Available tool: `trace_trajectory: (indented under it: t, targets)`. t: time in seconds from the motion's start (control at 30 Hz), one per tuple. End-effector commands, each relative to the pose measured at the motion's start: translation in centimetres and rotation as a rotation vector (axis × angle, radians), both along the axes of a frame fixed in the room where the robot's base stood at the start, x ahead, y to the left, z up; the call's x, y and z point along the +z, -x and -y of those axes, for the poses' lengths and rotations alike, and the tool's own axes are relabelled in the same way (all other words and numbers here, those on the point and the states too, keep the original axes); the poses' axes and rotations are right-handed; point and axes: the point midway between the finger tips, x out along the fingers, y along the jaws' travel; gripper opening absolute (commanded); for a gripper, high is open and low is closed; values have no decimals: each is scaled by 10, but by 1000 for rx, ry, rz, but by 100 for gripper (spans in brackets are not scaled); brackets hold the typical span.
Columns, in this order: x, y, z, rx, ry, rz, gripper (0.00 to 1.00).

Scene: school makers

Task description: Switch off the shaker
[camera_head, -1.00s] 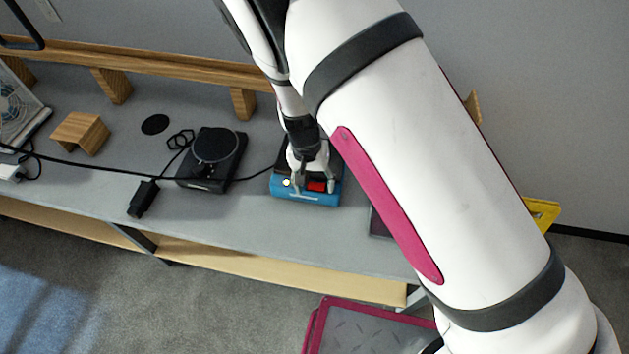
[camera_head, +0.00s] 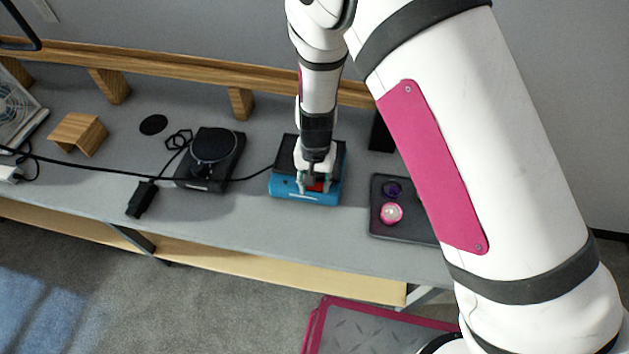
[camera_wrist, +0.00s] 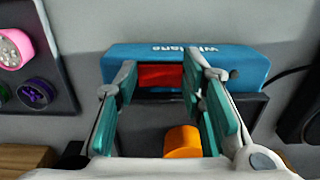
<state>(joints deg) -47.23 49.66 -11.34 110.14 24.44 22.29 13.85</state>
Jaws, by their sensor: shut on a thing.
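The blue device (camera_head: 288,188), which I take to be the shaker, sits on the grey bench with a dark top. A red block, apparently its switch, shows on its blue front in the wrist view (camera_wrist: 160,76). My gripper (camera_head: 314,186) is over this front. In the wrist view my gripper (camera_wrist: 160,80) has its two teal-padded fingers on either side of the red switch, shut on it. An orange cylinder (camera_wrist: 182,142) shows between the fingers, nearer the wrist.
A black round-topped device (camera_head: 212,158) stands to the left, with a cable running along the bench. A dark tray (camera_head: 410,229) with a pink and a purple round item is to the right. A wooden rail (camera_head: 180,68) runs along the back.

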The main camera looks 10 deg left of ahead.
Motion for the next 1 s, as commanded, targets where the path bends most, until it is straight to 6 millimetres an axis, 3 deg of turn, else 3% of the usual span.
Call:
trace_trajectory:
  t: [0.1, 0.13, 0.2, 0.63, 1.0]
  targets:
    - [0, 1, -1, 1, 0, 0, 9]
    - [0, 1, -1, 0, 0, 0, 43]
    - [0, 0, -1, 1, 0, 0, 57]
    - [10, -1, -1, 0, -1, 3, 57]
    - [80, -1, -1, 2, -3, 4, 57]
